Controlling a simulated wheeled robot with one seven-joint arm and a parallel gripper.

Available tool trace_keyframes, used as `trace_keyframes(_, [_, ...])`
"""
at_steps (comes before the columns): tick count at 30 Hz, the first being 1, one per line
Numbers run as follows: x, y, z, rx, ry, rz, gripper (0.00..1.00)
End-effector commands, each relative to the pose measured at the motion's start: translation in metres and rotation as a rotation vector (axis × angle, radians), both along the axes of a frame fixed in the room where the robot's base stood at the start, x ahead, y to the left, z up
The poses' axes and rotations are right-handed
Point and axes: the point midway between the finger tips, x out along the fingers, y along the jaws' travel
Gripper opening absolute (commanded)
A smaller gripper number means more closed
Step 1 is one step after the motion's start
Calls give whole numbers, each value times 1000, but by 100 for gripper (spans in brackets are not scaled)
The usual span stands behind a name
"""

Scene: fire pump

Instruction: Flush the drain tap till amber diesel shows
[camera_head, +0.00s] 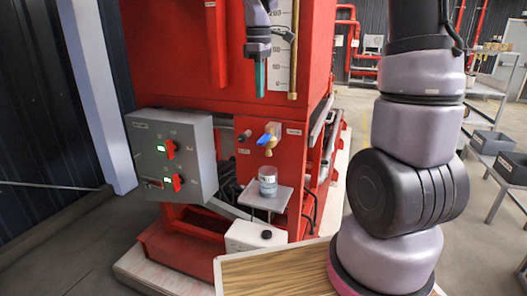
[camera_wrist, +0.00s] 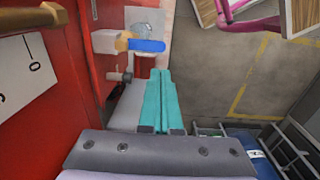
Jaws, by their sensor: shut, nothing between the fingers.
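The drain tap (camera_head: 267,140) is brass with a blue lever, on the red panel below the tank. In the wrist view its blue lever (camera_wrist: 147,45) lies crosswise beyond my fingertips. A clear jar (camera_head: 268,181) stands on a small grey shelf (camera_head: 282,199) under the tap. Its contents look bluish grey; I see no amber. My gripper (camera_head: 260,92) points down in front of the red tank, above the tap and apart from it. Its teal fingers (camera_wrist: 162,75) are together and empty.
A grey control box (camera_head: 190,130) with red switches and green lights is left of the tap. A brass gauge tube (camera_head: 295,50) and scale (camera_head: 280,50) are right of my gripper. A white container (camera_head: 252,237) with a black cap sits below the shelf.

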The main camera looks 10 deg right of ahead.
Motion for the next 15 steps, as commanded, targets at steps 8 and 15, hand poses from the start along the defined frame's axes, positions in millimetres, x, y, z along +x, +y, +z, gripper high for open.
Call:
trace_keyframes(8, [5,-3,3,23,27,4,0])
trace_keyframes(15, [5,-3,-2,22,27,4,0])
